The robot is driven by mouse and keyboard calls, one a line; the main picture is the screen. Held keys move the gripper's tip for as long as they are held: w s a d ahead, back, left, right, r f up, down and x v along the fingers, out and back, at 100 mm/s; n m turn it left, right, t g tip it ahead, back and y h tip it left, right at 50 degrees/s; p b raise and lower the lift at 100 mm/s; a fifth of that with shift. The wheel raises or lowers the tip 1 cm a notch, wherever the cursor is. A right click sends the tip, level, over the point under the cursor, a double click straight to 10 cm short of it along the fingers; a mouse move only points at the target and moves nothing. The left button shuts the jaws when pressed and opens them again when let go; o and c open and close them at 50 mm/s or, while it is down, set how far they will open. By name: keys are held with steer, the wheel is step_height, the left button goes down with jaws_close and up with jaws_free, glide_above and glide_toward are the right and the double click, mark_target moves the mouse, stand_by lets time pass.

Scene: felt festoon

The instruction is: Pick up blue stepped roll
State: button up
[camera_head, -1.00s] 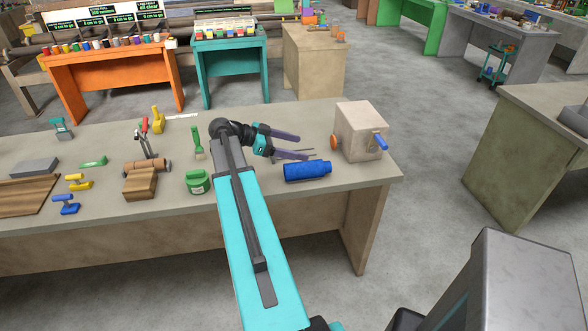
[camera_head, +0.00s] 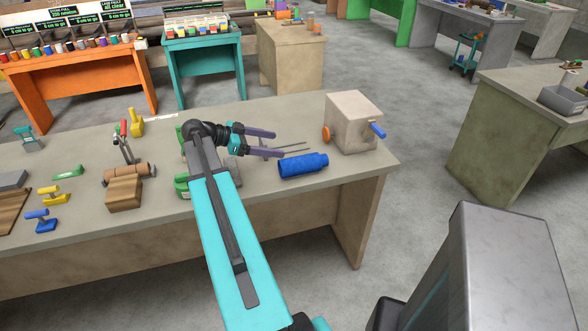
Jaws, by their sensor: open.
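The blue stepped roll (camera_head: 302,165) lies on its side on the grey workbench, with its narrower end pointing right. My gripper (camera_head: 278,143) is open and empty. Its two purple fingers point right, above the bench and just behind and to the left of the roll in the picture. The fingers do not appear to touch the roll. The roll shows whole.
A beige box (camera_head: 352,122) with an orange knob and a blue handle stands right of the roll. A green container (camera_head: 182,185) is partly hidden by my arm. Bench (camera_head: 345,192) is bare in front of the box.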

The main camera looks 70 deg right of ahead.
mark_target(294, 159)
steer(key=f+b, duration=0.1)
steer(key=f, duration=0.1)
steer(key=f+b, duration=0.2)
steer(key=w+f+b, duration=0.1)
steer(key=b, duration=0.1)
steer(key=shift+f, duration=0.4)
steer(key=shift+s, duration=0.1)
steer(key=shift+p+x, duration=1)
steer(key=shift+x, duration=3.25)
steer(key=shift+s+d+f+p, duration=0.1)
steer(key=shift+s+d+p, duration=0.3)
steer(key=shift+s+p, duration=0.05)
steer(key=p+x, duration=0.1)
steer(key=x, duration=0.1)
steer(key=shift+s+d+f, duration=0.1)
steer(key=shift+s+d, duration=0.15)
steer(key=shift+d, duration=0.05)
steer(key=shift+s+d+f+p, duration=0.3)
steer(key=shift+s+d+f, duration=0.05)
steer(key=shift+s, duration=0.05)
